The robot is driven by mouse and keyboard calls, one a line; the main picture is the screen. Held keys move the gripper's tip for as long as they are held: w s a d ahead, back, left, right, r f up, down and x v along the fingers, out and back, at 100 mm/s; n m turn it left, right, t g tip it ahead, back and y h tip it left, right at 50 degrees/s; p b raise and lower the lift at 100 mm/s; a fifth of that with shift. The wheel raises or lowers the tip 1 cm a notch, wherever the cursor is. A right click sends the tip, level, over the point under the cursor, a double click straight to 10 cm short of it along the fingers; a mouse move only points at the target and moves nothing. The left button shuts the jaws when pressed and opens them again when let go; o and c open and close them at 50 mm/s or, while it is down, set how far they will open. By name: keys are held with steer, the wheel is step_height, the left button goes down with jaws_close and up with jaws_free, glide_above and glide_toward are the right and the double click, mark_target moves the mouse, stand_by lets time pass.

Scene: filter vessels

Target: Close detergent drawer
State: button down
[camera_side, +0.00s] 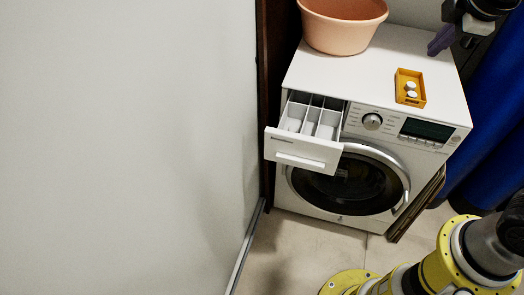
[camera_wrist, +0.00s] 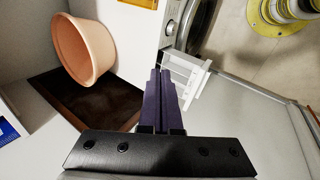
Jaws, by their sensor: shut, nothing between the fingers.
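The white detergent drawer (camera_side: 303,151) is pulled out from the upper left of the washing machine's front. Its open compartments show from above. It also shows in the wrist view (camera_wrist: 192,85), just right of my fingertips. My gripper (camera_side: 436,45) is above the back right of the machine in the side view, well apart from the drawer. In the wrist view its purple fingers (camera_wrist: 160,75) are together with nothing between them. The washing machine (camera_side: 360,70) has a round door below the drawer, which looks shut.
A peach basin (camera_side: 343,28) stands on the machine top at the back left. An orange tray (camera_side: 410,97) with white round pieces lies on the right of the top. A grey wall (camera_side: 130,140) is left of the drawer. Floor in front is clear near the drawer.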

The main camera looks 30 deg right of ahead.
steer(key=w+a+f+n+h, duration=0.1)
steer(key=w+a+f+n, duration=0.45)
steer(key=w+a, duration=0.3)
steer(key=w+a+f+n+h, duration=0.1)
steer(key=w+a+f+n, duration=0.45)
steer(key=w+a, duration=0.3)
steer(key=s+a+f+n+t+h, duration=0.1)
steer(key=s+a+f+n, duration=0.2)
steer(key=a+f, duration=0.6)
steer(key=s+a+f+n, duration=0.2)
steer(key=a+f+n, duration=0.1)
steer(key=a+f, duration=0.65)
glide_toward(265, 150)
steer(key=shift+x, duration=2.95)
steer(key=shift+f, duration=0.1)
steer(key=w+d, duration=1.4)
steer(key=shift+w+d, duration=0.15)
steer(key=shift+w, duration=0.05)
